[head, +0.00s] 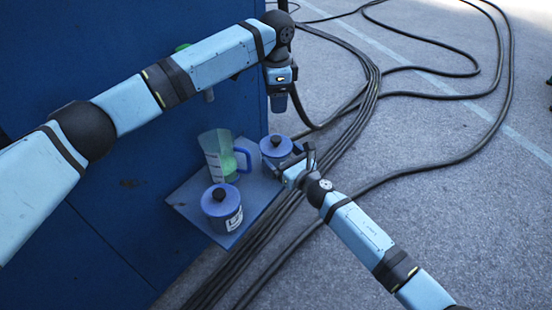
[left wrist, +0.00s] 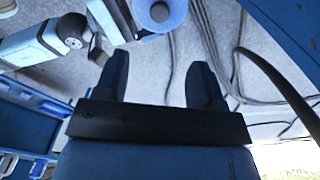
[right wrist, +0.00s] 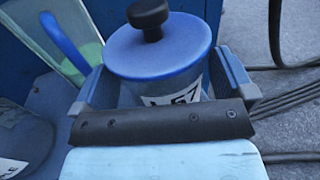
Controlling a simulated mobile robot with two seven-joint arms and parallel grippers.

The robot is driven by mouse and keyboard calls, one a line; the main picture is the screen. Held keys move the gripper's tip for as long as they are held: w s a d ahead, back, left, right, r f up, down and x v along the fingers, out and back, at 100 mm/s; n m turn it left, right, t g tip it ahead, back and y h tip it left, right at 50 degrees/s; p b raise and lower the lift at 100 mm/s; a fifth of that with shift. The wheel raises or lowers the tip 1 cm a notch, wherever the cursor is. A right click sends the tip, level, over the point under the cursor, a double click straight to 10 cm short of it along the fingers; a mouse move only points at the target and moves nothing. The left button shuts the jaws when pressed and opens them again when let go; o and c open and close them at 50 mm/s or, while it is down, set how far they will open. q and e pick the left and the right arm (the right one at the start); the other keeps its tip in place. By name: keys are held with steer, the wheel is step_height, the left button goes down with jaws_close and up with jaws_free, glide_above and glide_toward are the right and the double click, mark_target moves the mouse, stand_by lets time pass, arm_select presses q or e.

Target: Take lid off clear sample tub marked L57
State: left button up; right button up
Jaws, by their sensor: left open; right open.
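The clear sample tub (right wrist: 150,93) has a blue lid (right wrist: 158,46) with a black knob (right wrist: 148,18). Its label is partly hidden but shows "57". The lid is on. In the head view this tub's lid (head: 275,146) is at the far end of a small shelf. My right gripper (head: 291,163) is open, with its fingers on either side of the tub; I cannot tell whether they touch it. My left gripper (head: 279,101) is open and empty, fingers down, above and apart from the tub. The lid also shows at the top of the left wrist view (left wrist: 148,17).
A second blue-lidded tub (head: 221,207) stands at the near end of the shelf (head: 184,200). A clear jug (head: 214,152) with green contents and a blue handle stands between the tubs, against the blue wall (head: 110,230). Black cables (head: 372,97) lie on the ground beside the shelf.

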steer(key=shift+w+a, duration=0.35)
steer(key=shift+w, duration=0.05)
